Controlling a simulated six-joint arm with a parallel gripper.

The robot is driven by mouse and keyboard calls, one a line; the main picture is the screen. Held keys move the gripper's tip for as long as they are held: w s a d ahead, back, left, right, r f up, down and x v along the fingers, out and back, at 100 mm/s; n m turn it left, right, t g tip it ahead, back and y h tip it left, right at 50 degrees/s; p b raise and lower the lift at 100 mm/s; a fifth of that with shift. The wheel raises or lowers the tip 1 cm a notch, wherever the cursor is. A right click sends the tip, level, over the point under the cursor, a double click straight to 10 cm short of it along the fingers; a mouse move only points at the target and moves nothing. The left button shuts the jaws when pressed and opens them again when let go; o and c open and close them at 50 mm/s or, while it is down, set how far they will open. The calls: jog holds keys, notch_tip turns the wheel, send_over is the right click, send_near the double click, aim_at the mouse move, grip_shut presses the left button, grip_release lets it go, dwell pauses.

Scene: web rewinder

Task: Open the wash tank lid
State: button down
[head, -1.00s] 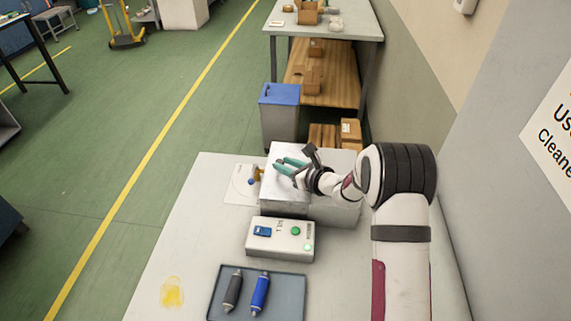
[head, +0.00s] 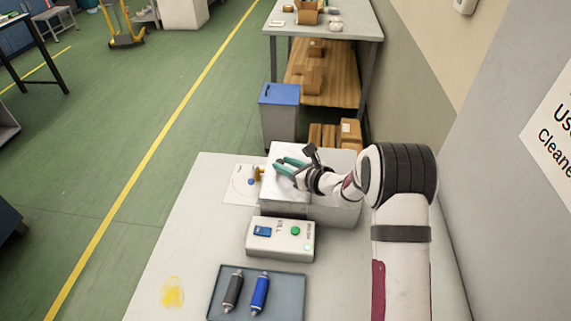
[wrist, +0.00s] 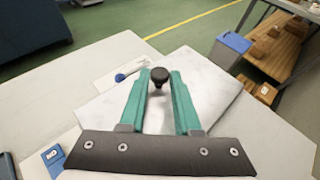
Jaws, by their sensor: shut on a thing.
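The wash tank (head: 333,214) is a light metal box at the far end of the white table. Its pale lid (head: 282,184) lies over the left part of the top; whether it is raised or shifted is hard to tell. In the wrist view, the lid (wrist: 212,90) is a mottled whitish plate with a black knob (wrist: 158,77). My gripper (head: 280,163) reaches over the lid from the right. In the wrist view, the green fingertips of my gripper (wrist: 160,74) are closed around the knob, one on each side.
A control box (head: 280,239) with a blue switch and green buttons stands in front of the tank. A blue-grey tray (head: 289,290) holds a dark and a blue tool. A small brass-coloured fitting (head: 258,173) is left of the tank. The wall is close on the right.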

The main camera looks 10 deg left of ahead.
dwell(0.3)
jog(key=d, duration=1.2)
jog(key=shift+d, duration=0.1)
jog(key=c, duration=0.6)
grip_release()
jog(key=shift+c, duration=0.2)
jog(key=shift+s, duration=0.1)
jog(key=v, duration=1.5)
jog(key=shift+s+d+r, duration=0.2)
jog(key=shift+d+r, duration=0.05)
